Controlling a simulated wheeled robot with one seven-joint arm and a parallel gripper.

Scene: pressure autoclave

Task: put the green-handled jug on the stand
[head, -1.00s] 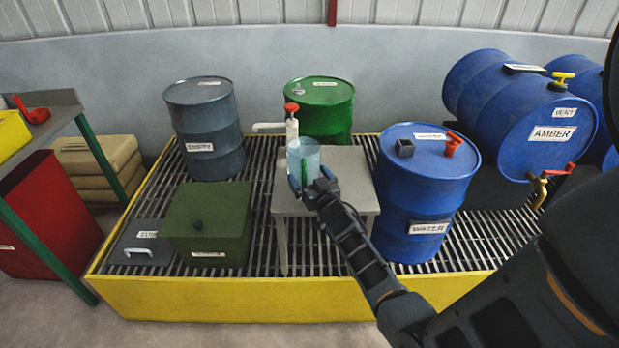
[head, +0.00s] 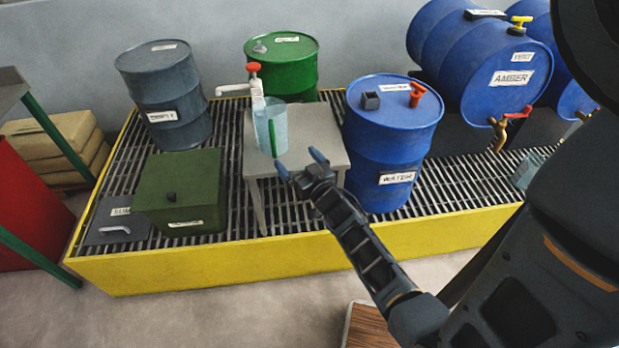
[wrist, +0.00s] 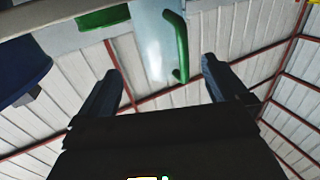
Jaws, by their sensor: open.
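The clear jug with a green handle (head: 270,128) stands upright on the grey stand (head: 313,133), near its left side and next to a white pump with a red top (head: 255,82). My gripper (head: 301,164) is open and empty, in front of the jug and apart from it. In the wrist view the jug (wrist: 158,40) and its green handle show beyond and between the two spread fingers (wrist: 160,85). The view there is upside down.
A blue water drum (head: 390,150) stands right of the stand. A green box (head: 180,195) is at the left, with a grey drum (head: 165,95) and a green drum (head: 285,62) behind. The yellow-edged grating (head: 300,262) lies beneath them.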

